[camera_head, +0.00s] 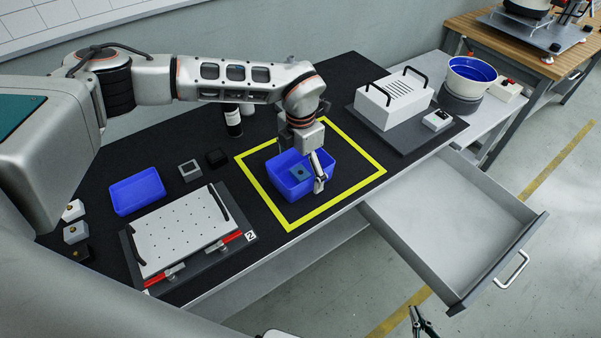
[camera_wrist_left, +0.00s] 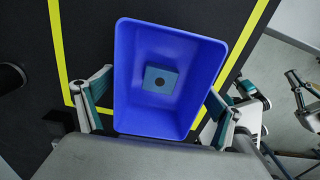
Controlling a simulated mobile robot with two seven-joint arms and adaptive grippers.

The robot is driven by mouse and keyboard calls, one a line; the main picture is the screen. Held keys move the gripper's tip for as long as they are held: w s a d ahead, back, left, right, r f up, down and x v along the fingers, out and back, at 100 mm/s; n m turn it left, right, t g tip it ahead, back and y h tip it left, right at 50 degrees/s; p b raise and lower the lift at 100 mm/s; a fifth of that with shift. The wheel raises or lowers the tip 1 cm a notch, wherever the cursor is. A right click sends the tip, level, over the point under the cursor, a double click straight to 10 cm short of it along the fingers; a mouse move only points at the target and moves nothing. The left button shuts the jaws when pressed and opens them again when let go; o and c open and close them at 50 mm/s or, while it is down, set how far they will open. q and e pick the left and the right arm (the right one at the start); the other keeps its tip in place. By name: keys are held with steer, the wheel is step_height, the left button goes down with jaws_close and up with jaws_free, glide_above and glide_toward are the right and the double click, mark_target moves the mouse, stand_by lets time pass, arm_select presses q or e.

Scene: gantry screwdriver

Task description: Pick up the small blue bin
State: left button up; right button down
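The small blue bin (camera_head: 284,184) stands inside the yellow square on the black worktop; a blue-grey block with a dark round hole (camera_wrist_left: 160,79) lies in it. My left gripper (camera_head: 308,165) is down over the bin. In the left wrist view its two fingers (camera_wrist_left: 160,98) stand on opposite sides of the bin, outside its walls and very near them; firm contact cannot be made out. In the head view one finger shows at the near right side, the other is hidden. My right gripper (camera_head: 420,322) is low at the bottom edge, fingers apart and empty.
Another blue tray (camera_head: 137,192) and a white perforated plate (camera_head: 180,230) lie left of the square. A white box with black handles (camera_head: 395,100) stands to the right. An open grey drawer (camera_head: 450,220) juts out at the front right. A dark bottle (camera_head: 233,122) stands behind.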

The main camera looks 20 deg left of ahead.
arm_select(q)
steer(key=c, duration=1)
